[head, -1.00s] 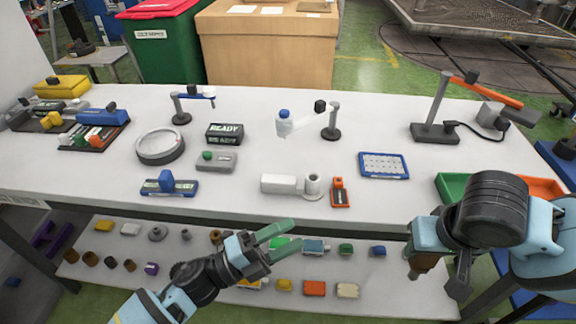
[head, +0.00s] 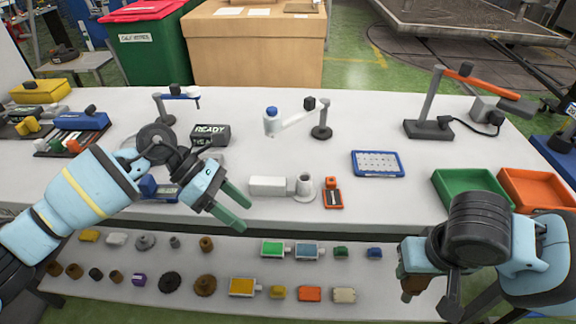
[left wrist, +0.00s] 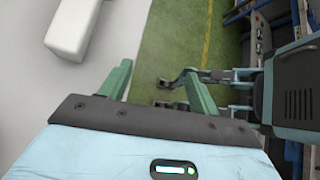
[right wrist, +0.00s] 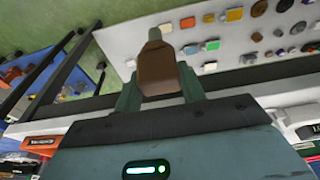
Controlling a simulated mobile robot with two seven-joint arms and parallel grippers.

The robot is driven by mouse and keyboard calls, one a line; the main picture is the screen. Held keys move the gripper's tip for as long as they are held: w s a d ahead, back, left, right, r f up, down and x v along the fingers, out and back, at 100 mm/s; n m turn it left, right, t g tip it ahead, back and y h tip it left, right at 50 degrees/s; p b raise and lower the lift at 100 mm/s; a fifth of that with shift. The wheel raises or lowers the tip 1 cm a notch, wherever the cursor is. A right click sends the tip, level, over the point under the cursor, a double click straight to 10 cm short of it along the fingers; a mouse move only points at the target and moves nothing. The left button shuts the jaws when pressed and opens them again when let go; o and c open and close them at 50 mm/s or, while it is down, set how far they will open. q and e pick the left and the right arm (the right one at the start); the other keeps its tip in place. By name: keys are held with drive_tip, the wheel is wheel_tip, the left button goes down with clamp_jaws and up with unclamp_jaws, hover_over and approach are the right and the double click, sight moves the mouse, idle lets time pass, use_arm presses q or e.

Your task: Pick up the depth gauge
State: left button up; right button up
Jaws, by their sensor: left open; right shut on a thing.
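A blue device (head: 149,187) with a wide base and small display, perhaps the depth gauge, lies near the table's front edge; my left arm hides much of it. I cannot tell its identity for sure. My left gripper (head: 238,207) is open and empty, right of that device, over the front edge. My right gripper (right wrist: 157,88) is shut on a brown piece with a grey tip (right wrist: 157,68). It hangs in front of the table at the right.
A white block and cylinder fixture (head: 272,186) and an orange device (head: 333,196) stand near the front edge. Green (head: 468,211) and orange (head: 545,205) trays are at the right. A lower shelf (head: 200,268) holds several small parts. The table's middle is mostly clear.

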use_arm(q)
drive_tip(key=w+a+r+m+t+y, duration=0.1)
drive_tip(key=w+a+r+y, duration=0.15)
drive_tip(key=a, duration=0.35)
drive_tip(key=w+a+r+t+y, duration=0.1)
drive_tip(key=w+a+r+y, duration=0.15)
drive_tip(key=a, duration=0.35)
use_arm(e)
wheel_tip(320, 180, down, 2)
drive_tip(key=shift+s+b, duration=0.15)
drive_tip(key=shift+b, duration=0.3)
use_arm(q)
wheel_tip(320, 180, up, 7)
drive_tip(key=y, duration=0.5)
hover_over(145, 180)
use_arm(e)
drive_tip(key=shift+s+f+b, duration=0.1)
drive_tip(key=shift+f+b, duration=0.2)
drive_tip(key=shift+f, duration=0.3)
use_arm(q)
drive_tip(key=shift+s+a+f, duration=0.1)
drive_tip(key=shift+s+f, duration=0.05)
drive_tip(key=shift+f, duration=0.05)
drive_tip(key=shift+f, duration=3.45)
use_arm(e)
drive_tip(key=shift+r, duration=0.15)
